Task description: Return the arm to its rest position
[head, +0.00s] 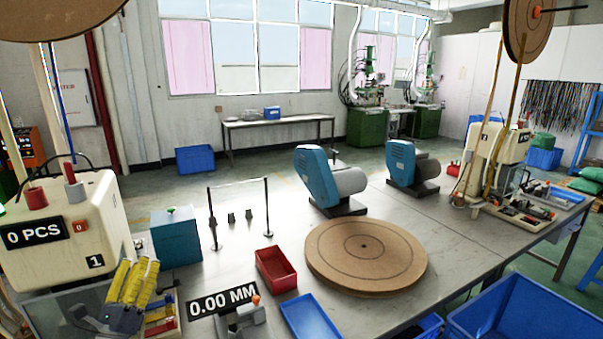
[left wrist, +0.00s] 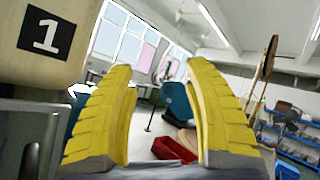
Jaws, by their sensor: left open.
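My left gripper (head: 134,283) has ribbed yellow fingers and shows at the lower left of the head view, in front of the cream machine (head: 80,225) marked 1. In the left wrist view the gripper (left wrist: 163,105) has its two fingers spread wide apart with nothing between them, so it is open and empty. The same machine (left wrist: 50,45) shows at the upper left there. My right gripper is not in view.
A red tray (head: 276,267), a blue tray (head: 310,318) and a round brown disc (head: 365,256) lie on the grey table (head: 245,322). A measuring device (head: 238,318) reading 0.00 MM stands near the front. Two blue machines (head: 318,178) (head: 405,165) stand farther back.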

